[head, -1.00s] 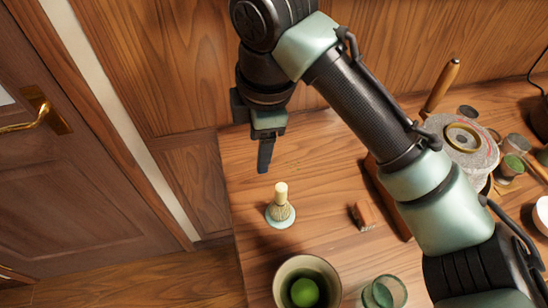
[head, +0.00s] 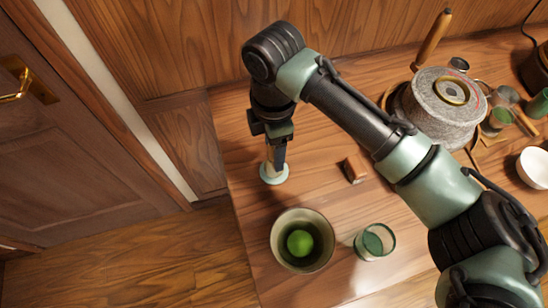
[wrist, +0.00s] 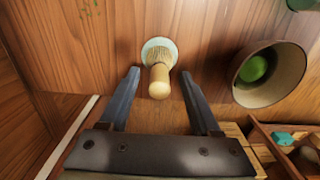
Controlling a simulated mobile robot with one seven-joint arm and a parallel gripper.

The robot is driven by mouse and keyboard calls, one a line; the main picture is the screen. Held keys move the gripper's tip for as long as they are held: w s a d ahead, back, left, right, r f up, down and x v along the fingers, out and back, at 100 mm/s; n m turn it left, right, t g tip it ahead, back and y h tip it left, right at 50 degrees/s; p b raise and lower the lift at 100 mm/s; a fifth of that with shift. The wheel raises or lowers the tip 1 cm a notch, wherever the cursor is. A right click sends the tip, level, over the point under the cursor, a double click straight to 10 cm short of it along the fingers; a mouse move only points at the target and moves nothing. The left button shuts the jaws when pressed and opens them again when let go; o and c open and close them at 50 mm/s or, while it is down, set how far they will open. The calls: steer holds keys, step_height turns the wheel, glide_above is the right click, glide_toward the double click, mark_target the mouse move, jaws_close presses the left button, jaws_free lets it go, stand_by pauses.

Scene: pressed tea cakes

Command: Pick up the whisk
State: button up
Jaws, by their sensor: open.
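The whisk (wrist: 158,74) has a pale handle and fine bamboo tines, and stands on a light green holder in the wrist view. The holder (head: 272,176) shows in the head view near the table's left edge, and most of the whisk there is hidden by my gripper. My gripper (wrist: 157,72) is open, with one finger on each side of the handle's line. The fingers appear apart from the whisk. In the head view my gripper (head: 278,158) is just above the holder.
A bowl (head: 279,252) with a green ball inside stands nearby, with a green glass (head: 392,243) beside it. A small brown block (head: 354,169) lies to the right of the whisk. A stone mill (head: 430,118) stands farther right. The table's left edge is close.

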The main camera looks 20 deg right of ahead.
steer(key=shift+f, duration=0.75)
jaws_close()
